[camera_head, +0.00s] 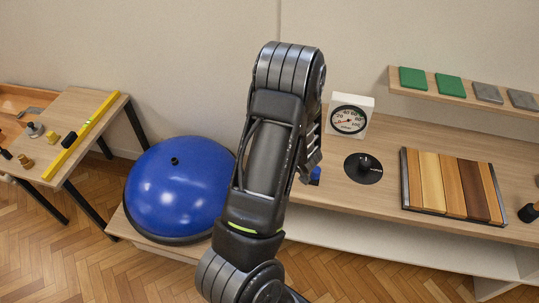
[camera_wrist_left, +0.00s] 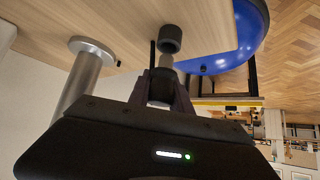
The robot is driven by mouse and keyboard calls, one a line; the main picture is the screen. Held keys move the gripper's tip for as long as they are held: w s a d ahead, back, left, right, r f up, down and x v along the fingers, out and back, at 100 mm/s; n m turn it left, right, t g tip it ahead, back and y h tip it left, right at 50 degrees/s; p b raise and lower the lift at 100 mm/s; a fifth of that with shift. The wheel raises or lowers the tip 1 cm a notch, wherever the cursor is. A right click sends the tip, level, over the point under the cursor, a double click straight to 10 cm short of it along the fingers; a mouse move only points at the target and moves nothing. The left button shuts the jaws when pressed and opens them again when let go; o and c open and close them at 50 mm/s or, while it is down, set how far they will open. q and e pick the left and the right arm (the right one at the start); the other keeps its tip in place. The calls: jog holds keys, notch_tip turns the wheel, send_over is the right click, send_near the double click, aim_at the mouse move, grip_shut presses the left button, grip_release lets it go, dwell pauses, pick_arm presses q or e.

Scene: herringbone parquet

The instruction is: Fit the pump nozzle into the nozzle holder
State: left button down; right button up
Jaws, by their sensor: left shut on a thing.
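My left gripper (camera_wrist_left: 163,80) is shut on a dark piece with a short grey end, which appears to be the pump nozzle (camera_wrist_left: 166,62). The grey end points at a black cylinder, apparently the nozzle holder (camera_wrist_left: 171,34), at the wooden surface. The two are close or overlap in the left wrist view; I cannot tell whether they touch. In the head view my left arm hides most of the gripper and the held piece. A small blue item (camera_head: 315,176) shows beside the arm there; I cannot tell what it is. My right gripper is not in view.
A blue dome (camera_head: 180,185) stands left of my arm. A dial gauge (camera_head: 349,115), a black disc with a knob (camera_head: 363,168) and a striped wood board (camera_head: 453,185) are on the right bench. A grey metal post (camera_wrist_left: 85,70) stands beside the gripper.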

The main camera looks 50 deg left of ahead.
pick_arm(q)
jog(key=shift+f+b, duration=1.1)
jog(key=shift+f, duration=0.6)
jog(key=c, duration=1.1)
grip_release()
jog(key=shift+r, duration=0.15)
jog(key=shift+d+r, duration=0.25)
jog(key=shift+d, duration=0.05)
jog(key=v, duration=0.7)
